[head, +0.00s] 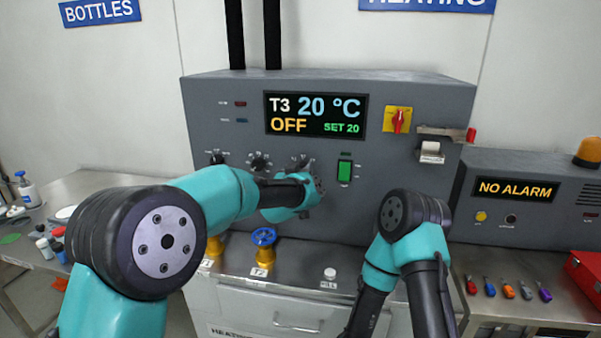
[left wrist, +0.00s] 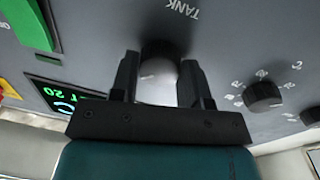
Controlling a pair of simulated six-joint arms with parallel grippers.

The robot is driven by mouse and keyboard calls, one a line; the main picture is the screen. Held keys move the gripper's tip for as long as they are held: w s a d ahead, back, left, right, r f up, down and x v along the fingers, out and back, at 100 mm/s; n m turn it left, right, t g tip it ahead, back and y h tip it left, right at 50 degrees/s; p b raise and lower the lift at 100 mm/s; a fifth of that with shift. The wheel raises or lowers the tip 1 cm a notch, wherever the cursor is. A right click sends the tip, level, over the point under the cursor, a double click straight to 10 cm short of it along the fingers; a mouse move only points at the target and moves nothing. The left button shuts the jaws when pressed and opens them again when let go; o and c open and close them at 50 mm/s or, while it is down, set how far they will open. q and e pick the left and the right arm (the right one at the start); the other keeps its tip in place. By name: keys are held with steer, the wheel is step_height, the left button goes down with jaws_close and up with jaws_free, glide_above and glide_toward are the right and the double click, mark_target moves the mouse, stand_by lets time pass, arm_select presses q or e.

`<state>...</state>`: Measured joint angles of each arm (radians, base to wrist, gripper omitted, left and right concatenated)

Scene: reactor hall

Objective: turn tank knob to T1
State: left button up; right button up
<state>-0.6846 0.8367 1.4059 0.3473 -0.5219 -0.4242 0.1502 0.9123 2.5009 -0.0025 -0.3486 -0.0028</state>
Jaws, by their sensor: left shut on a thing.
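The tank knob (left wrist: 160,52) is a dark round knob on the grey panel, with the label TANK beside it in the left wrist view. My left gripper (left wrist: 159,70) has one finger on each side of it and is shut on it. In the head view my left gripper (head: 303,190) covers the knob, and its pointer cannot be read. The display (head: 316,115) reads T3, 20 °C, OFF and SET 20. My right arm shows at the right, but its gripper is out of view.
Two more knobs (head: 259,161) sit left of the held one. A green switch (head: 344,171) is close on its right, and a red-yellow rotary switch (head: 398,120) is farther right. A blue valve wheel (head: 264,237) stands below. The NO ALARM box (head: 515,190) is at the right.

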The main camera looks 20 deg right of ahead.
arm_select(q)
steer(key=shift+d+f+n+t+y, duration=0.1)
steer(key=shift+n+t+y, duration=0.2)
steer(key=shift+n, duration=4.8)
steer(key=shift+d+n+t+y, duration=0.15)
steer(key=shift+n+t, duration=0.25)
steer(key=shift+n, duration=4.7)
steer(key=shift+a, duration=0.15)
steer(key=o, duration=0.9)
steer(key=shift+s, duration=0.1)
